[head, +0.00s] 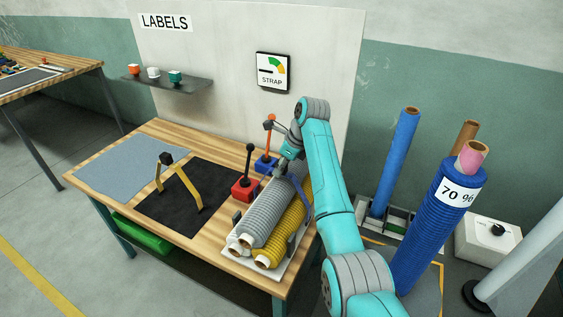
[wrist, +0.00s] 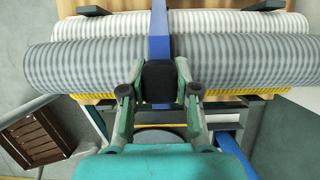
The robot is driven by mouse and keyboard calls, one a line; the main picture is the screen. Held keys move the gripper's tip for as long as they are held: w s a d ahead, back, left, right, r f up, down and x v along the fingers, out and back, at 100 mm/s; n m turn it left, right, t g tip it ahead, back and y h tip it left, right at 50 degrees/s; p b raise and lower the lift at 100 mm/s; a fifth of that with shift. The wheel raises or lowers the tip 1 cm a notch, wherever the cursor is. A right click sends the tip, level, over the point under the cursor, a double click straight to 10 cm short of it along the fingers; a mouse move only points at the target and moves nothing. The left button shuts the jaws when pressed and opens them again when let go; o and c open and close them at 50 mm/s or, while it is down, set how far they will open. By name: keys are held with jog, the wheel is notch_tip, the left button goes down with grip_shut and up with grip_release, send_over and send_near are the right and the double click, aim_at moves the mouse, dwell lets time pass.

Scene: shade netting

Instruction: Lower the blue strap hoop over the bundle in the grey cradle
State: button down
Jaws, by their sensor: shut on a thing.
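The bundle of a grey ribbed roll (head: 268,215), a yellow roll (head: 290,228) and a pale roll end (head: 232,241) lies in the cradle (head: 270,275) at the bench's right end. In the wrist view, the grey roll (wrist: 80,65) lies in front of a white striped roll (wrist: 220,22), with yellow (wrist: 235,98) showing below. My gripper (wrist: 159,88) is shut on the black block of the blue strap hoop (wrist: 159,30). The strap crosses in front of the rolls near mid-length. The hoop's lower part is hidden, so I cannot tell whether it encircles them. My gripper (head: 287,157) is partly hidden in the head view.
Red (head: 244,188) and blue (head: 265,163) blocks with upright handles stand beside the cradle. A yellow strap hoop with a black block (head: 167,159) stands on a dark mat. A gauge labelled STRAP (head: 273,72) hangs behind. Tall blue rolls (head: 434,225) stand at right.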

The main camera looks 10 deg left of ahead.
jog(key=shift+f, duration=0.2)
jog(key=c, duration=0.8)
grip_release()
jog(key=shift+o, duration=0.2)
